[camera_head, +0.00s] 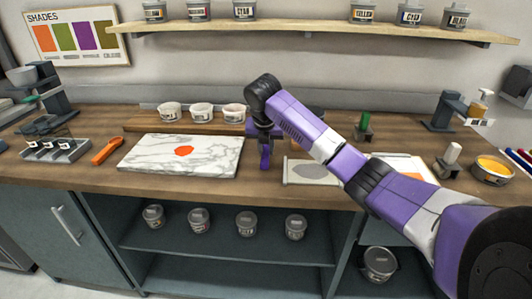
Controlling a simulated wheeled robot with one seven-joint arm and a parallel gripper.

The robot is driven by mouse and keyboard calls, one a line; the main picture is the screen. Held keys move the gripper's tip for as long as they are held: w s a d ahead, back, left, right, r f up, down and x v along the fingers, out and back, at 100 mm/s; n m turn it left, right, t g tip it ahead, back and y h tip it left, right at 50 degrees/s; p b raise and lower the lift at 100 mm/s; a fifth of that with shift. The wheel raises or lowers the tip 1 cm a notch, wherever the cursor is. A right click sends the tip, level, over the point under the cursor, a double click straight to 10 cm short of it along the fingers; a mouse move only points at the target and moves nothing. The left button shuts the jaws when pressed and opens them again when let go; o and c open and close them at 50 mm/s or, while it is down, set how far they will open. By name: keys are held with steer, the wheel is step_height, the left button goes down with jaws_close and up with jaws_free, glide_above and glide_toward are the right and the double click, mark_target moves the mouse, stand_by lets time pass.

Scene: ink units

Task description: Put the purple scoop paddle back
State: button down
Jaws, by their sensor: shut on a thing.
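My gripper (264,138) points down over the counter, just right of the marble slab. It is shut on the purple scoop paddle (265,157), which hangs below the fingers. Only a short purple part of the paddle shows, and I cannot tell whether its lower end touches the counter. An orange paddle (107,151) lies on the counter left of the slab. A grey rack (62,155) with several dark slots or holders stands further left.
The marble slab (140,160) carries an orange blob (183,151). White cups (201,112) stand behind it on a wooden board. A grey flat plate (310,171) lies right of my gripper. A green-topped piece (364,127) stands behind my arm. An open yellow tub (492,170) is at right.

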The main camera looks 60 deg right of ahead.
steer(key=shift+f, duration=0.95)
steer(key=c, duration=1.3)
jaws_free()
steer(key=shift+o, duration=0.2)
steer(key=v, duration=1.2)
steer(key=shift+p, duration=0.35)
